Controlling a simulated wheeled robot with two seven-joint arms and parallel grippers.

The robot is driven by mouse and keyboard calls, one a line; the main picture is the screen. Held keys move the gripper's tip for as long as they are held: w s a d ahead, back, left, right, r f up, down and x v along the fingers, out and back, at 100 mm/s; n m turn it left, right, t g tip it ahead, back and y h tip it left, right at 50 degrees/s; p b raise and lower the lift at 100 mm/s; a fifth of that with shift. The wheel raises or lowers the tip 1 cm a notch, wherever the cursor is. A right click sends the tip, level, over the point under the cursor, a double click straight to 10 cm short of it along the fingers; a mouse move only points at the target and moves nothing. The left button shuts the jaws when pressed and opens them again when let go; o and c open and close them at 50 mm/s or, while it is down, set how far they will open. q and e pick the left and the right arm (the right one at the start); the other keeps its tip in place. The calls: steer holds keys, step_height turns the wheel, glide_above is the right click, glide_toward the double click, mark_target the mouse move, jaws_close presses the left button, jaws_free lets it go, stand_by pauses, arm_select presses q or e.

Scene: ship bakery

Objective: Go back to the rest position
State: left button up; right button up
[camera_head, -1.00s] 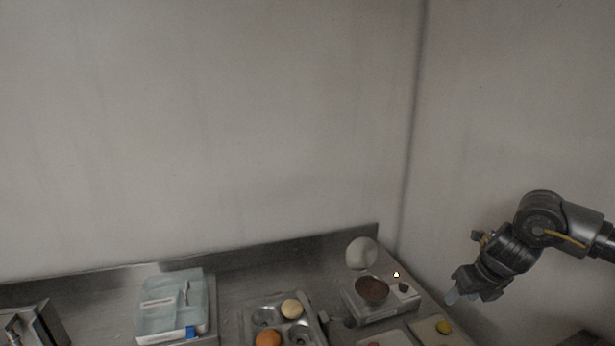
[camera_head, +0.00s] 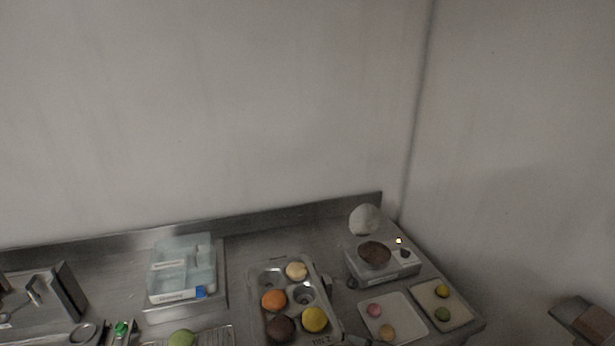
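Neither of my grippers shows in the head view now. The steel counter (camera_head: 240,238) runs along the wall. On it, a muffin-style tray (camera_head: 262,275) holds several macarons: a cream one (camera_head: 296,271), an orange one (camera_head: 274,300), a yellow one (camera_head: 314,319) and a dark brown one (camera_head: 281,328). A small appliance (camera_head: 405,266) with a round dark top (camera_head: 375,252) stands to its right.
A clear blue-lidded box (camera_head: 182,268) stands left of the tray. Two light trays (camera_head: 405,318) (camera_head: 462,317) with small macarons lie at the right. A metal fixture (camera_head: 68,290) is at far left. A dark block-like object (camera_head: 582,318) shows at lower right.

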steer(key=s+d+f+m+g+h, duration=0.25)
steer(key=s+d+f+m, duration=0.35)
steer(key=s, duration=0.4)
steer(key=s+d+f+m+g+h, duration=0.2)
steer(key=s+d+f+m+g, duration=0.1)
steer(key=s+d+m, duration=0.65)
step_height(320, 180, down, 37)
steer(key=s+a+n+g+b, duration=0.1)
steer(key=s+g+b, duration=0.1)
steer(key=b, duration=1)
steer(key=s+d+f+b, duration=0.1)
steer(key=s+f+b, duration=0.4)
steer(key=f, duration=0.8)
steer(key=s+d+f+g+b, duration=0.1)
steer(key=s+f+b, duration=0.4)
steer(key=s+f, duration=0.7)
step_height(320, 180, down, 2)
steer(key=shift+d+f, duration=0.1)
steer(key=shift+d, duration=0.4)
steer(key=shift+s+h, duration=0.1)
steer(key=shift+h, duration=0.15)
